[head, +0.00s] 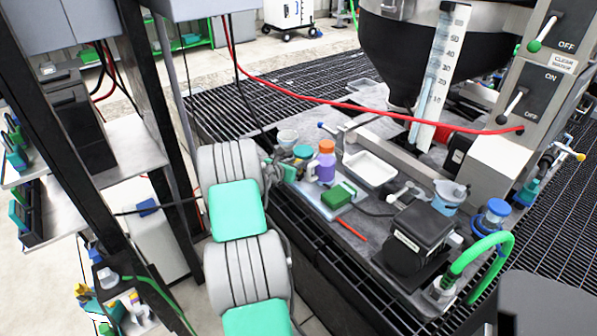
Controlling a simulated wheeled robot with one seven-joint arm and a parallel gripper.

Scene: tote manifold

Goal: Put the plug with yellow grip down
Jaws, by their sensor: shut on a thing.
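My arm comes up from the bottom middle, and its grey ribbed links with green pads stand in front of the left end of the grey bench (348,222). My gripper (273,172) shows only in small part, just right of the upper link, near the bench's left end. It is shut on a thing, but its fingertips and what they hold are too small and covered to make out. I cannot pick out the yellow grip of the plug there, nor tell whether it touches the bench.
The bench holds a purple bottle with an orange cap (326,163), a green block (339,195), a white tray (370,169), a red stick (351,231) and a black box (419,241). A red hose (375,112) hangs across above. A dark hopper (410,50) stands behind.

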